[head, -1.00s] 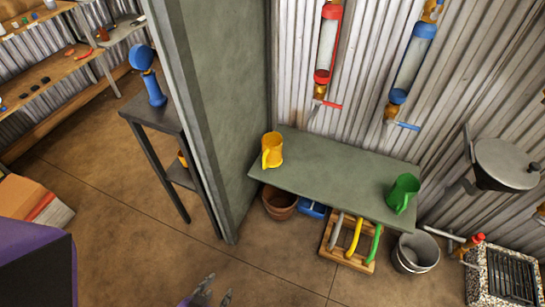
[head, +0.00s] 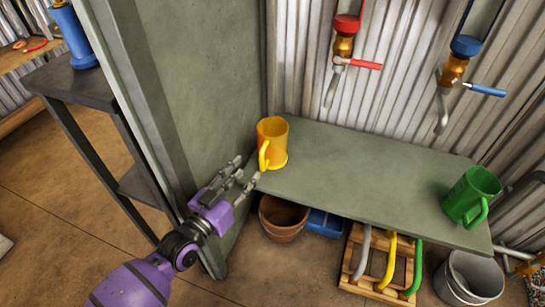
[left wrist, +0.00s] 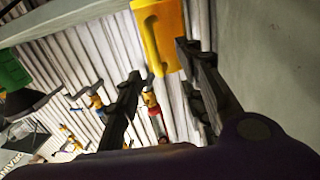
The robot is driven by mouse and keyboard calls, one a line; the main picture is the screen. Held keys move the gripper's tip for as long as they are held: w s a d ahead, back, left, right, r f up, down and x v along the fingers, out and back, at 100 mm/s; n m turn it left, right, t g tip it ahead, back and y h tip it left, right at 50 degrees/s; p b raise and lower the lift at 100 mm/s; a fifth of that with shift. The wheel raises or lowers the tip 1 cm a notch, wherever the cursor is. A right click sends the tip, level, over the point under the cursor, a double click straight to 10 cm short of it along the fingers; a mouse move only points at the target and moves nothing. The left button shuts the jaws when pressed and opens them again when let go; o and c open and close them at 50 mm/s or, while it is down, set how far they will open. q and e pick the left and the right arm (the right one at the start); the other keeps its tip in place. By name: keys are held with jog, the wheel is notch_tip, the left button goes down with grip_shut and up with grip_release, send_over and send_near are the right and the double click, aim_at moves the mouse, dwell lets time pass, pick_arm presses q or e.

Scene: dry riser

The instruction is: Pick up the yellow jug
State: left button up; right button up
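The yellow jug (head: 273,142) stands upright at the left end of the grey-green shelf (head: 350,170), beside the partition wall. Its handle faces the front, toward my left gripper (head: 245,170). That gripper is open and empty, just left of and in front of the jug and near the shelf's left front edge. In the left wrist view the yellow jug (left wrist: 172,30) shows beyond the spread fingers (left wrist: 158,60), with its handle toward them. I cannot tell if a finger touches it. My right gripper is not in view.
A green jug (head: 470,195) stands at the shelf's right end; the shelf between is clear. The partition wall (head: 205,80) is close to my left arm. Below are a clay pot (head: 283,222), a wooden rack (head: 380,268) and a metal bucket (head: 470,277).

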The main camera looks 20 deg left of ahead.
aim_at(260, 160)
pick_arm(q)
jog(key=x, duration=0.2)
jog(key=b+x, duration=0.1)
jog(key=x, duration=0.3)
jog(key=shift+w+d+r+b, duration=0.1)
jog(key=shift+w+d+b, duration=0.1)
jog(key=shift+d+b, duration=0.15)
jog(key=shift+w+d, duration=0.1)
jog(key=shift+w, duration=0.45)
grip_shut()
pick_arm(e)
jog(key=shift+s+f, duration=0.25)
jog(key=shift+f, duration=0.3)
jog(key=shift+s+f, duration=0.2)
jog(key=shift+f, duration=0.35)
